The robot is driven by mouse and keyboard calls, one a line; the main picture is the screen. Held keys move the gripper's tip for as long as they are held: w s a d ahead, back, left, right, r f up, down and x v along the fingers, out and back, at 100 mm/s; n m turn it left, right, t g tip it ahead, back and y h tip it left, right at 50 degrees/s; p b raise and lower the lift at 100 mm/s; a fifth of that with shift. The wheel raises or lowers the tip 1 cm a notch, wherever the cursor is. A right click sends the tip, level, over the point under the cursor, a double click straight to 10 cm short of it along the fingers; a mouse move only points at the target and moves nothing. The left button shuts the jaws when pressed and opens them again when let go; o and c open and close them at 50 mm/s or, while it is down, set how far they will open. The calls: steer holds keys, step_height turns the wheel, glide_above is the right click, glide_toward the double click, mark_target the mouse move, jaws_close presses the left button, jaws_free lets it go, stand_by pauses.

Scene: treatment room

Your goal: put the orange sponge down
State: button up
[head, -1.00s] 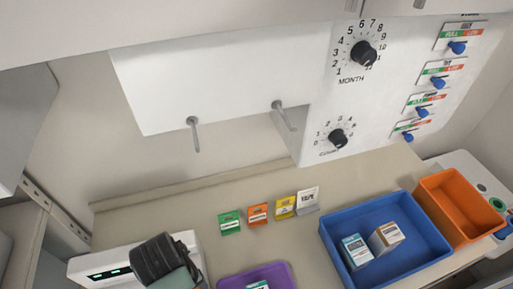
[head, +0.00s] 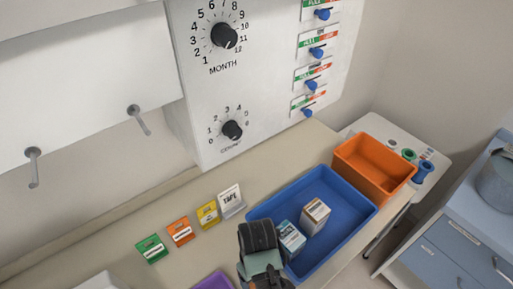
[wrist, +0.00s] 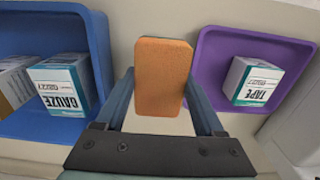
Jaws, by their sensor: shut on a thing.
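The orange sponge (wrist: 163,75) is a flat block standing on end between the fingers of my gripper (wrist: 160,92) in the wrist view. The gripper is shut on it. In the wrist view, it is over the beige gap between the blue bin (wrist: 98,40) and the purple tray (wrist: 210,55). In the head view, my dark wrist and grey-green hand (head: 262,262) appear in front of the left edge of the blue bin. The sponge and fingertips are hidden there.
A gauze box (wrist: 60,85) is in the blue bin beside another box; a tape box (wrist: 255,82) is in the purple tray. An orange bin (head: 375,165) stands behind the blue one. Several label cards, including the green one (head: 151,249), line the counter (head: 170,210).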

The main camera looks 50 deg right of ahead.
steer(key=shift+f, duration=2.9)
steer(key=shift+f, duration=0.15)
steer(key=o, duration=1.2)
step_height(320, 180, up, 12)
steer(key=shift+r, duration=0.2)
